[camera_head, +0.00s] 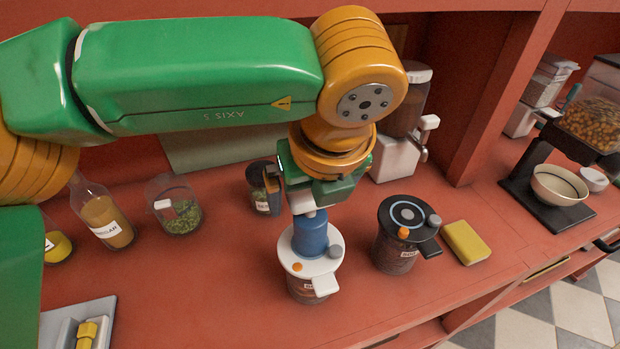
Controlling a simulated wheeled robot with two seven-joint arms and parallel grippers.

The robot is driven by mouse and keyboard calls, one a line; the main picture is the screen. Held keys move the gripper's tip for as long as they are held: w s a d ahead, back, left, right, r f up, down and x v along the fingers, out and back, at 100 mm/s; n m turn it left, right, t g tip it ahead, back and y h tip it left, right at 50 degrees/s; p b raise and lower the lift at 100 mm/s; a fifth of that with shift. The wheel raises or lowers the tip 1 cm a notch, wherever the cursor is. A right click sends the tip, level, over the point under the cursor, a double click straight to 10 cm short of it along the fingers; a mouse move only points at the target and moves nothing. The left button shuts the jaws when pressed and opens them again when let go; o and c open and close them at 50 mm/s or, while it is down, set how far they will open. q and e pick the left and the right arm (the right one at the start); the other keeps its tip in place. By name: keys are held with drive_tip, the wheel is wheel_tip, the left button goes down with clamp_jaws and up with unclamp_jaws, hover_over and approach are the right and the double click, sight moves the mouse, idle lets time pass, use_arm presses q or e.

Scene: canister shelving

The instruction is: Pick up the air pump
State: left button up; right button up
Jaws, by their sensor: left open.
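The air pump, a blue cylinder (310,238), stands upright on the white lid (322,265) of a glass canister (303,290) in the head view. My left gripper (305,208) is directly above the pump, pointing down. Its jaws are open around or just above the pump's pale top; I cannot tell whether they touch it. The gripper's green body and orange wrist hide part of what lies behind. My right gripper is out of view.
A black-lidded canister (401,230) and a yellow sponge (465,242) are to the right. A small dark-lidded jar (262,190), a jar of green herbs (176,207) and a bottle (103,216) stand left.

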use_arm(q)
drive_tip(key=shift+w+f, duration=0.1)
drive_tip(key=shift+w, duration=0.15)
drive_tip(key=shift+c, duration=0.4)
drive_tip(key=shift+s, duration=0.3)
drive_tip(key=c, duration=1.5)
drive_tip(key=shift+w, duration=0.2)
clamp_jaws()
